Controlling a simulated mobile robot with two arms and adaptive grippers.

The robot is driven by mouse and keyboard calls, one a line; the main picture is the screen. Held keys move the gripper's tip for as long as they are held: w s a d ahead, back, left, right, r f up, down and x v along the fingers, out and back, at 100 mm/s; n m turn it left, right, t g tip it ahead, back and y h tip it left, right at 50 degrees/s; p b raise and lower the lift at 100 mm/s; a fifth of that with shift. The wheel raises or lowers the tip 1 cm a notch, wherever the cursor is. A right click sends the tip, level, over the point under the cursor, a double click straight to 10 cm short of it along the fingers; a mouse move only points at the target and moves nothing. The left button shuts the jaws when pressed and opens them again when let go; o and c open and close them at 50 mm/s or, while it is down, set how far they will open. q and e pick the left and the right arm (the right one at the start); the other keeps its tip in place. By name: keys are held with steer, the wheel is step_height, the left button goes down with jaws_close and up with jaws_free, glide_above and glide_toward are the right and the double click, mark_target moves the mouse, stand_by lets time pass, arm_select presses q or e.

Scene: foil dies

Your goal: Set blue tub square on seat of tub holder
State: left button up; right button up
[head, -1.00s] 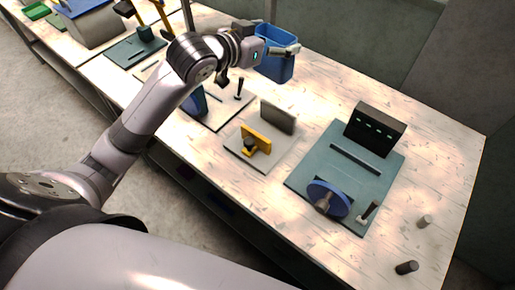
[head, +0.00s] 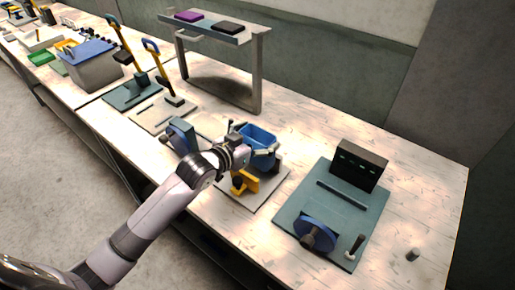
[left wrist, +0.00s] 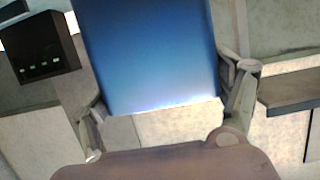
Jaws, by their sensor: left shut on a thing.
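The blue tub (head: 259,135) is over the tub holder in the head view, behind my left gripper. My left gripper (head: 262,152) is shut on the tub, which also fills the upper middle of the left wrist view (left wrist: 150,55) between the two fingers. The tub holder has a pale base plate (head: 263,192) and a yellow bracket (head: 249,183) at its front. My gripper and the tub hide the holder's rear part. I cannot tell whether the tub's bottom touches the seat. My right gripper is not in view.
To the right is a teal plate (head: 290,213) with a blue wheel (head: 315,232) and a black box (head: 359,163). A blue upright piece (head: 183,134) stands close left of my gripper. A raised shelf (head: 222,34) stands behind. The table's right part is mostly clear.

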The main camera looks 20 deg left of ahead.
arm_select(q)
step_height(320, 180, down, 5)
steer(key=shift+r, duration=0.2)
steer(key=shift+f, duration=0.15)
steer(key=o, duration=1.2)
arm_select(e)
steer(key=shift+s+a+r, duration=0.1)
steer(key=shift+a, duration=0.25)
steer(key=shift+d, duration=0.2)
arm_select(q)
steer(key=shift+r, duration=0.2)
steer(key=b+v, duration=0.1)
steer(key=v, duration=1)
steer(key=shift+s, duration=0.1)
steer(key=shift+s+a+r, duration=0.15)
steer(key=shift+s+r, duration=0.1)
steer(key=shift+s, duration=0.1)
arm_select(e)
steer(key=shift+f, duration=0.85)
